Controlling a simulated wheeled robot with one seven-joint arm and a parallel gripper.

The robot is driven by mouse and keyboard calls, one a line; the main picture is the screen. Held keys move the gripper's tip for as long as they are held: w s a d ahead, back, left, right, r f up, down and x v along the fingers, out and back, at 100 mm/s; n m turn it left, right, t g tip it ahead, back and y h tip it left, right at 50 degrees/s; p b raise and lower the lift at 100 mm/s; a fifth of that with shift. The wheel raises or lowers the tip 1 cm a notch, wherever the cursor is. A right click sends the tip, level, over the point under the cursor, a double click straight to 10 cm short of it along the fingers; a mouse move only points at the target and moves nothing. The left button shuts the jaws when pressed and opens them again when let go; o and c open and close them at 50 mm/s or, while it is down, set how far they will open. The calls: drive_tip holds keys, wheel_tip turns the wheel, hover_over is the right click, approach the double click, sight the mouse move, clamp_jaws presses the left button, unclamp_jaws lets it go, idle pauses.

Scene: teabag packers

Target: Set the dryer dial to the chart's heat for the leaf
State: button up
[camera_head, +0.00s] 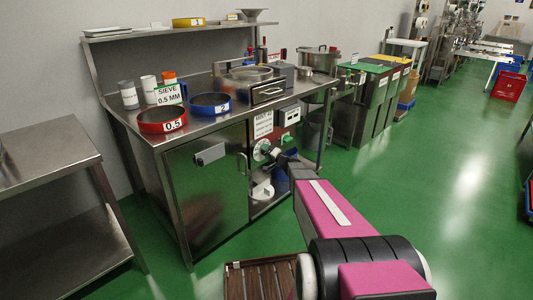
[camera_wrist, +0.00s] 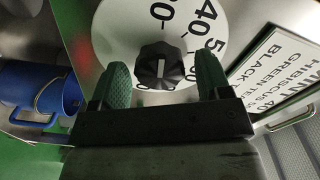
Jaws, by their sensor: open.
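Numbers including 40 and 50 show on the disc, while others are cut off or partly covered. The dial (camera_head: 261,150) also shows on the bench front in the head view. My gripper (camera_wrist: 163,74) is open, with one green finger on each side of the knob; I cannot tell whether they touch it.
A blue container (camera_wrist: 38,92) with a handle is left of the dial in the wrist view. On the bench stand a red sieve ring (camera_head: 160,127), a blue sieve ring (camera_head: 208,111) and a sieve sign (camera_head: 168,95).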

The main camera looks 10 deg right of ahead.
drive_tip(key=c, duration=0.9)
drive_tip(key=shift+c, duration=0.2)
drive_tip(key=m, duration=0.3)
drive_tip(key=shift+m, duration=0.4)
drive_tip(key=shift+f+m, duration=0.15)
drive_tip(key=shift+m, duration=1.85)
drive_tip(key=o, duration=0.9)
